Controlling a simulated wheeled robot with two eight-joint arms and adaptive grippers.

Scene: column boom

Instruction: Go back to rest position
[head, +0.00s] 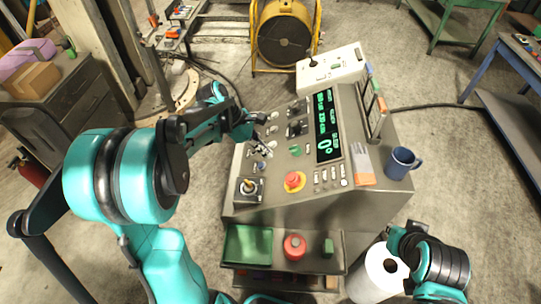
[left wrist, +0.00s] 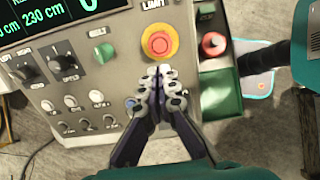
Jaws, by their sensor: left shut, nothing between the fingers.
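My left gripper (head: 262,148) is shut and empty over the left part of the sloped grey control console (head: 270,208). In the left wrist view its fingertips (left wrist: 159,74) are together, just below the red button with a yellow ring (left wrist: 160,42) in the picture; I cannot tell whether they touch the panel. That red button (head: 294,181) shows uncovered in the head view. My right arm shows at the bottom right of the head view, but its gripper does not.
A joystick (head: 248,187), knobs and a green display (head: 325,125) are on the console. A white roll (head: 379,272) stands near my right arm.

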